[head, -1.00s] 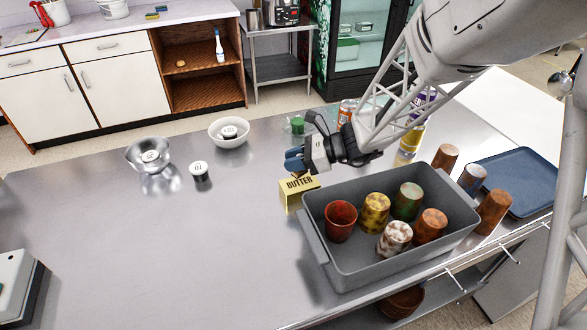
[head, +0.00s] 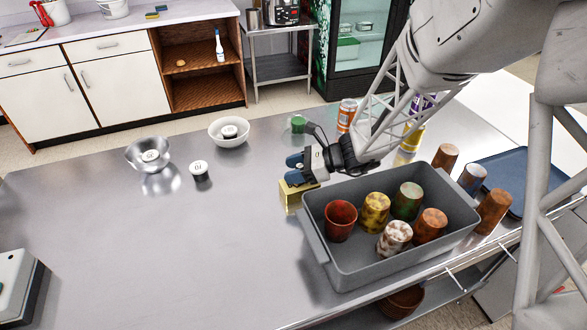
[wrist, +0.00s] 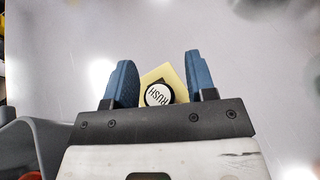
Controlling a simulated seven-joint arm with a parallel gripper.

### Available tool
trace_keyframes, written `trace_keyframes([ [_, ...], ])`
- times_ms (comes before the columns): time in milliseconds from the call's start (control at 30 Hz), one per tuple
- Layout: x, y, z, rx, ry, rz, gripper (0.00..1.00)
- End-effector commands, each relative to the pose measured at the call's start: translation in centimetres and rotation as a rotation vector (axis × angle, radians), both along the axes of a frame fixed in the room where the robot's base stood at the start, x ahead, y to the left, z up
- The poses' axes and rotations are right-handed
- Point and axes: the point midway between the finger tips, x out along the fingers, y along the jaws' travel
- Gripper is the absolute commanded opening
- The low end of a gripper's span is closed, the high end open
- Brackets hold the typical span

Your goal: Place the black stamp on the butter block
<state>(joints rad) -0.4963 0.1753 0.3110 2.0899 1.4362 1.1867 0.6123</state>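The butter block (head: 308,197) is a yellow block on the steel counter, just left of the grey bin. It also shows in the wrist view (wrist: 152,76), beneath my fingers. A stamp with a white round top marked RUSH and a black body (wrist: 159,95) appears over the block, between my fingers. Gaps show on both sides of it, and its contact with the butter is hidden. My gripper (head: 292,169) is open just above the block, its blue fingers apart; they also show in the wrist view (wrist: 161,80). In the head view, my gripper hides the stamp.
The grey bin (head: 335,272) with several cups is close on the right. Another white-topped dark stamp (head: 200,171) stands on the counter. A metal bowl (head: 134,158) and a white bowl (head: 215,135) each hold a similar white-topped item. The front-left counter is mostly clear.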

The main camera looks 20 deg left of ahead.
Motion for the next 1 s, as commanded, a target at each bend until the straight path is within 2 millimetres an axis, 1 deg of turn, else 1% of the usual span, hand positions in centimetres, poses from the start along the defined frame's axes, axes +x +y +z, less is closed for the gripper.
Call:
trace_keyframes([
  [267,0.0,0.0,0.0,0.0,0.0,0.0,0.51],
  [400,0.0,0.0,0.4,0.0,-0.001,0.0,0.51],
  [533,0.3,-0.6,0.6,0.0,0.0,-0.001,0.51],
  [767,1.1,-2.6,1.4,0.001,0.001,-0.002,0.51],
  [1000,2.3,-5.4,2.7,0.001,-0.002,-0.001,0.51],
])
